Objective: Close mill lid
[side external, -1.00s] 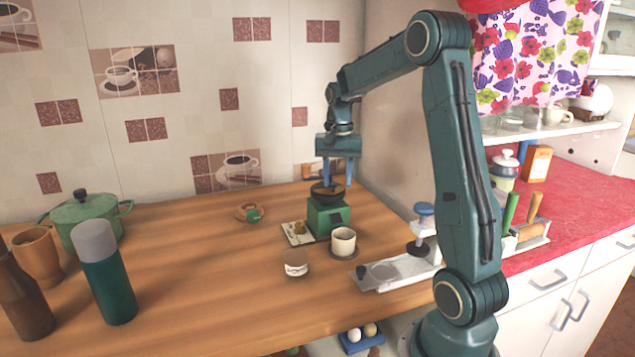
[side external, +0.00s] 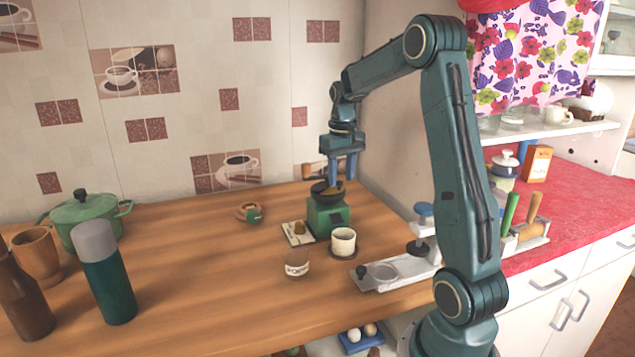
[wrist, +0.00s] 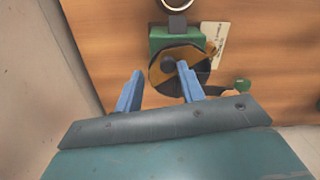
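The mill has a green box body (side external: 328,218) with a dark round bowl on top. In the wrist view the green body (wrist: 160,42) is near the top, under the round bowl (wrist: 170,85). The bowl's top looks part tan-orange and part dark, with a dark knob in the middle; I cannot tell the lid's exact angle. My gripper (side external: 342,178) is just above the mill, slightly right of the bowl's centre. In the wrist view its blue fingers (wrist: 160,70) are spread apart with nothing held, one beside the bowl and one overlapping it. Contact cannot be told.
A white stand (side external: 390,275) is at front right. A green pot (side external: 85,215) and flask (side external: 107,280) are far left. Left-centre counter is clear.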

